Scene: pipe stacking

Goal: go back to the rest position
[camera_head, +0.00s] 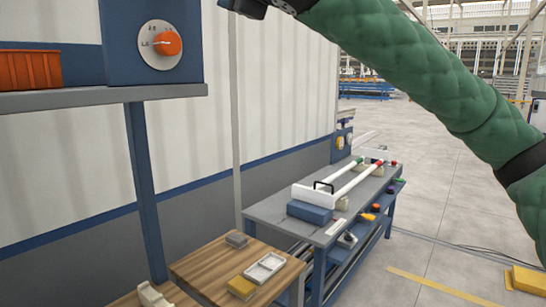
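My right arm, in a green quilted sleeve, reaches from the right edge up to the top middle of the head view. Its dark end (256,7) is cut off by the top edge, and its fingers do not show clearly. My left gripper is not in view. White pipes (352,183) lie lengthwise on a grey-topped blue workbench (270,210), with red and green pieces at their far ends. A white end bracket with a black handle (324,186) stands at their near end. My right arm is well apart from the pipes.
A shelf (60,100) with an orange bin (30,70) and a dial box (150,45) stands at left. Open floor (450,225) lies at right.

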